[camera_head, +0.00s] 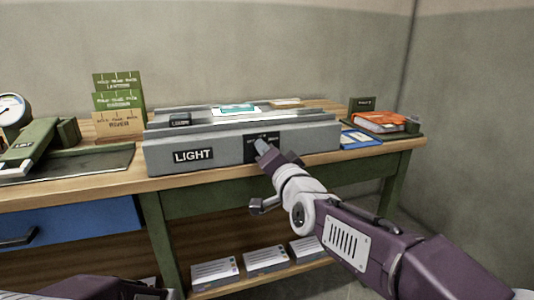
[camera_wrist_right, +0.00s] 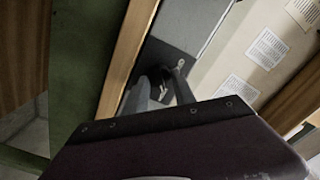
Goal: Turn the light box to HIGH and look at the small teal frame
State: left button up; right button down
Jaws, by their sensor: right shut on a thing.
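The grey light box (camera_head: 225,160), with a white LIGHT label (camera_head: 193,156), stands on the wooden bench. A black switch panel (camera_head: 249,154) is on its front, right of the label. My right gripper (camera_head: 262,146) reaches up to this panel from the lower right and is shut on the switch there. In the right wrist view, its fingers (camera_wrist_right: 162,90) are at the black panel (camera_wrist_right: 170,62). The switch is mostly hidden, and its setting cannot be read. A small teal frame (camera_head: 238,109) lies on the light box's top. My left gripper is out of view.
Green and tan cards (camera_head: 118,100) stand behind the box's left end. A dark tray (camera_head: 75,165) and a dial (camera_head: 10,108) are at left. White boxes (camera_head: 266,261) sit on the shelf below.

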jog(key=c, duration=1.1)
grip_release()
jog(key=shift+o, duration=0.2)
jog(key=p+v, duration=0.2)
jog(key=v, duration=0.7)
jog(key=shift+p, duration=0.35)
